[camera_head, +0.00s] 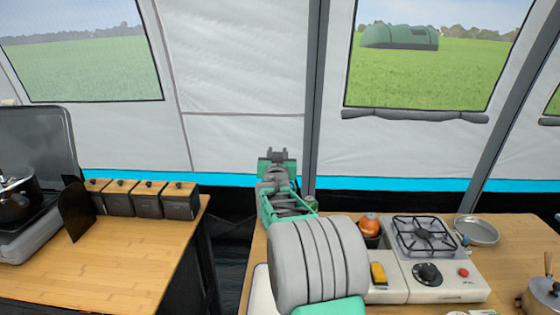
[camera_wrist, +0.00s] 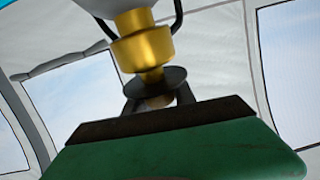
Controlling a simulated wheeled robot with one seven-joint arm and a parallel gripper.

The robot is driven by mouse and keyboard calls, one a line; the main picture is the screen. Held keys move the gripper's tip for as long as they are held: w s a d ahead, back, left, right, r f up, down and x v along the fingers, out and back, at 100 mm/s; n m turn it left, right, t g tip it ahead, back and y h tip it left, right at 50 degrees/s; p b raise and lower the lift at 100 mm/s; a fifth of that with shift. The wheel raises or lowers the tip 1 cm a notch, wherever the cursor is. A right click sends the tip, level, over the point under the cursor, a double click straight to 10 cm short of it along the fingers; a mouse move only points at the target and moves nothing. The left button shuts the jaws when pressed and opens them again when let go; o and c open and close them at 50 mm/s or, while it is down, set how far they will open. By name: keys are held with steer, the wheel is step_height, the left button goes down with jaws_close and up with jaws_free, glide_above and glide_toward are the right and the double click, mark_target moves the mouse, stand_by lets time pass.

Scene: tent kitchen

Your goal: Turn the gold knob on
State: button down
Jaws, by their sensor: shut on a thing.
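The gold knob (camera_wrist: 143,48) shows large in the wrist view, as stacked gold sections below a pale, rounded body with a thin dark wire loop. A dark disc (camera_wrist: 155,82) sits under the gold sections. My gripper (camera_wrist: 158,100) reaches up from below. Its two dark fingers close around the narrow end just under the disc, and the fingers partly hide that end. In the head view my gripper (camera_head: 277,154) is raised in front of the tent wall, and I cannot make out the knob there.
A white gas stove (camera_head: 448,290) with a black dial and red button stands on the right wooden table. An orange object (camera_head: 369,224) and a metal plate (camera_head: 478,232) are near it. Canisters (camera_head: 148,203) line the left table (camera_head: 130,262). A tent pole (camera_head: 314,100) stands just right of my gripper.

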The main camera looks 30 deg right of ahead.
steer(key=n+t+y+b, duration=0.1)
steer(key=y, duration=0.1)
steer(key=n+t+y+b, duration=0.1)
steer(key=n+y+b, duration=0.1)
steer(key=y, duration=0.1)
steer(key=shift+w+a+f+n, duration=0.1)
steer(key=shift+a+f+n, duration=0.05)
steer(key=shift+f+n, duration=0.2)
steer(key=n+y, duration=0.1)
steer(key=y+b, duration=0.1)
steer(key=shift+w+a+n+t+y+b, duration=0.1)
steer(key=shift+a+n+t+y+b, duration=0.2)
steer(key=shift+n+t+y, duration=0.1)
steer(key=y, duration=0.1)
steer(key=n+y, duration=0.2)
steer(key=y, duration=0.1)
steer(key=shift+a+r+n, duration=0.25)
steer(key=shift+a, duration=0.05)
steer(key=shift+a+n+g+y+p, duration=0.15)
steer(key=shift+a+n+y+p, duration=0.1)
steer(key=shift+n+y+p, duration=0.55)
steer(key=shift+a+n+g+y+p, duration=0.15)
steer(key=shift+a+n+y+p, duration=0.2)
steer(key=shift+y, duration=0.75)
steer(key=c, duration=1.2)
jaws_free()
steer(key=shift+o, duration=0.8)
steer(key=shift+d, duration=0.1)
